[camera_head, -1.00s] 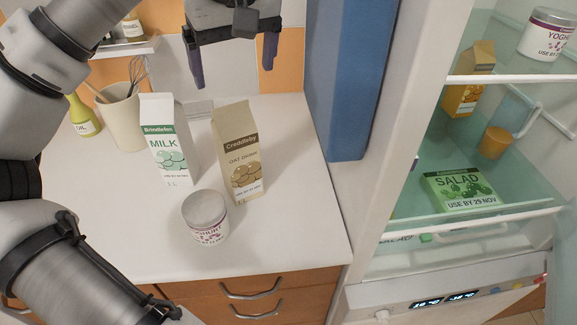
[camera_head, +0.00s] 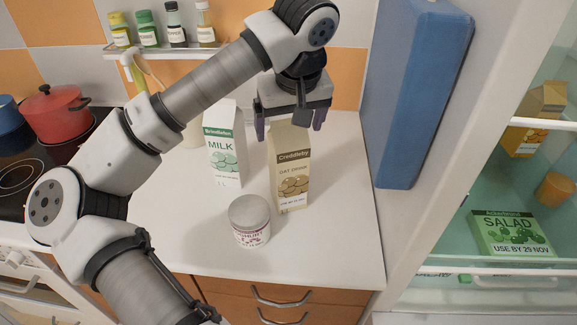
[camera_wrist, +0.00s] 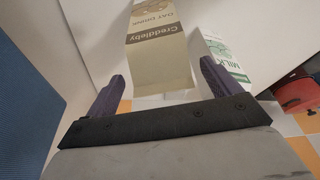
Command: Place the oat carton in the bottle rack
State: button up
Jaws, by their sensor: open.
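The oat carton (camera_head: 291,176), beige with a brown "Creddleby" band, stands upright on the white counter. In the wrist view the oat carton (camera_wrist: 158,48) lies ahead of the space between the fingers. My gripper (camera_head: 291,128) is open, with purple fingers, above and behind the carton's top in the head view. The fingers (camera_wrist: 158,90) hold nothing. I cannot tell whether any finger touches the carton. The bottle rack is not clearly in view; the open fridge at the right shows shelves but no rack that I can make out.
A milk carton (camera_head: 226,150) stands close left of the oat carton. A yoghurt tub (camera_head: 250,222) stands in front. A spice shelf (camera_head: 165,50) and a red pot (camera_head: 55,115) are at left. A blue panel (camera_head: 420,95) stands right, beside the fridge shelf (camera_head: 500,272).

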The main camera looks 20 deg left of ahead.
aim_at(288, 164)
jog(key=shift+p+x, duration=0.55)
jog(key=shift+x, duration=1.4)
jog(key=shift+r, duration=0.1)
grip_shut()
